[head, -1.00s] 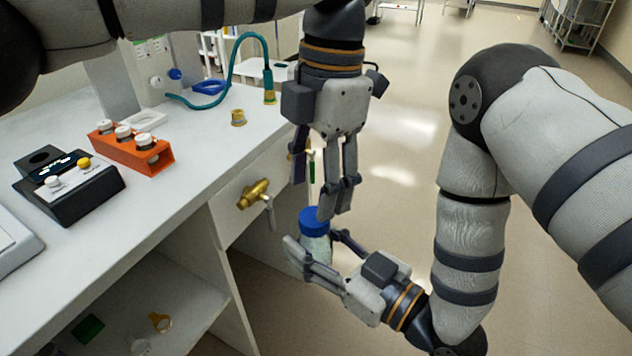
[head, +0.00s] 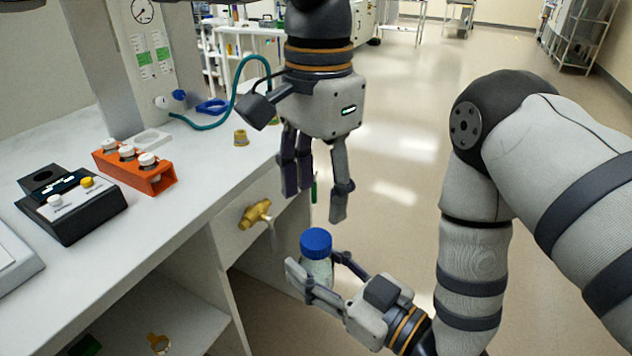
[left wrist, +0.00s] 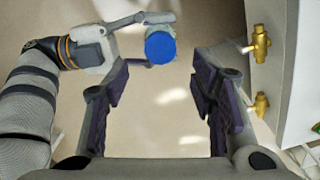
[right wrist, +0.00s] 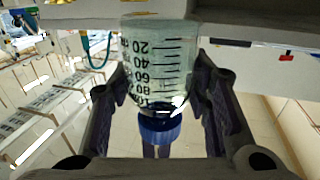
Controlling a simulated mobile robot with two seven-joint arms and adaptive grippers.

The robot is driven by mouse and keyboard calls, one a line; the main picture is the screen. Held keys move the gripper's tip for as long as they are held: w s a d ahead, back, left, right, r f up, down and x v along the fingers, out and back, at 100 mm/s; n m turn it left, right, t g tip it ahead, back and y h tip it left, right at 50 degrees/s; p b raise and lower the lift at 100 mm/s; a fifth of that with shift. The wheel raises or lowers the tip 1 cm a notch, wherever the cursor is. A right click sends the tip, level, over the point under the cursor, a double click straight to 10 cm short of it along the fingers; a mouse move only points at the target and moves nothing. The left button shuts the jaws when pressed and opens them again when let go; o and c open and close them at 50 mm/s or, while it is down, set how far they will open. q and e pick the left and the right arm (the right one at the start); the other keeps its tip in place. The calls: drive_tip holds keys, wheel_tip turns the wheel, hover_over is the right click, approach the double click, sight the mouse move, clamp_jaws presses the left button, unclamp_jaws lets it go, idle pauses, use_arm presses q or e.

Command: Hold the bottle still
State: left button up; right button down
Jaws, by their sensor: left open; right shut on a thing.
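The bottle (head: 318,272) is clear, with a blue cap (head: 316,241) on top, and stands about upright in front of the bench. My right gripper (head: 322,280) is shut on its body from below right. The right wrist view shows the graduated bottle wall (right wrist: 160,65) between the finger pads, with the cap at the lower end of that picture. My left gripper (head: 314,200) is open and empty above the cap, apart from it. In the left wrist view the blue cap (left wrist: 160,47) lies beyond and between the spread fingers.
The white bench (head: 190,205) is on the left, with an orange rack (head: 135,170) of white-capped vials and a black device (head: 70,208). A brass valve (head: 255,213) juts from the bench front near the bottle. Open floor lies behind the grippers.

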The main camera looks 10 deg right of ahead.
sight(316, 237)
use_arm(q)
drive_tip(key=n, duration=0.4)
drive_tip(key=shift+r, duration=0.15)
wheel_tip(316, 237, down, 8)
idle(0.4)
drive_tip(key=c, duration=1.2)
drive_tip(key=m, duration=0.5)
drive_tip(key=o, duration=1.3)
drive_tip(key=shift+a, duration=0.1)
